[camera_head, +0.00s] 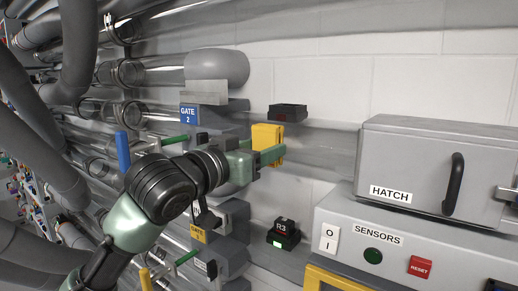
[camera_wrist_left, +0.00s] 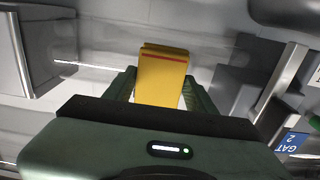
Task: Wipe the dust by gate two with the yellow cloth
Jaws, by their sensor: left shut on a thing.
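My left gripper (camera_head: 268,153) is shut on the folded yellow cloth (camera_head: 266,136), which sticks out above the green fingers. In the left wrist view the cloth (camera_wrist_left: 162,75) shows a red stripe and stands between the two fingers (camera_wrist_left: 162,92). The blue gate two sign (camera_head: 188,115) is to the left of the gripper, on the grey tube housing; it also shows at the right edge of the left wrist view (camera_wrist_left: 292,143). The cloth is in front of the pale wall and pipe, right of gate two. Whether it touches a surface I cannot tell. I cannot make out dust. My right gripper is not in view.
A grey hatch box (camera_head: 425,165) stands at the right above the sensors panel (camera_head: 385,245). A small dark block (camera_head: 288,112) and the R3 block (camera_head: 284,234) are on the wall side. A yellow gate sign (camera_head: 198,234) and thick grey hoses crowd the left.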

